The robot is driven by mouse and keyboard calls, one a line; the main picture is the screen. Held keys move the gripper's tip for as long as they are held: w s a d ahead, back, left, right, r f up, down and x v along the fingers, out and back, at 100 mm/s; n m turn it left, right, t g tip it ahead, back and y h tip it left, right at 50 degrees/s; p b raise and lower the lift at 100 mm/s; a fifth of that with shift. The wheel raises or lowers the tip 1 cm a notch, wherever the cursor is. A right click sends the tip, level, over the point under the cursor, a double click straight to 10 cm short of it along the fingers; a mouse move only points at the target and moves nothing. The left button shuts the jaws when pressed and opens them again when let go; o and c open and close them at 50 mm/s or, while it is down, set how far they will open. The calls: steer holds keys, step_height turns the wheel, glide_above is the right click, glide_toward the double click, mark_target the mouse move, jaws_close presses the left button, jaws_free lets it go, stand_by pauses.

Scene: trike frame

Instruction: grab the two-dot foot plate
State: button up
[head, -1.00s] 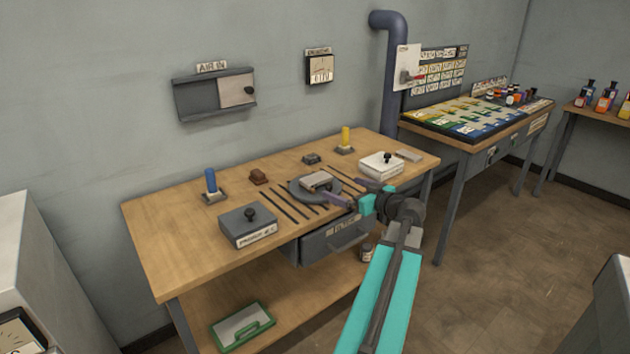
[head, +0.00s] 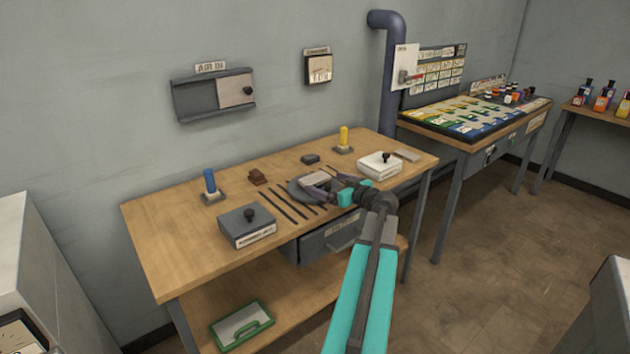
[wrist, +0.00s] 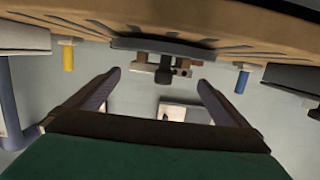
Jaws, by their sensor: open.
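A light grey plate (head: 314,180) lies on the dark round disc (head: 297,191) in the middle of the workbench. In the wrist view, where the scene is upside down, the two fingers (wrist: 157,80) stand wide apart. The disc (wrist: 165,48) and small dark and brown pieces show beyond and between them. I see nothing held.
The workbench (head: 165,230) also bears a blue peg (head: 210,182), a yellow peg (head: 344,138), a brown block (head: 257,177), a grey knobbed box (head: 246,228) and a white knobbed box (head: 380,165). Another light plate (head: 407,155) lies at the right. A drawer (head: 328,236) sits under the front edge.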

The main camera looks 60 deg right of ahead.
mark_target(317, 179)
steer(key=shift+w, duration=0.1)
steer(key=shift+p+x, duration=0.65)
steer(key=shift+x, duration=1.9)
steer(key=shift+c, duration=0.4)
steer(key=shift+r, duration=0.1)
steer(key=c, duration=1.1)
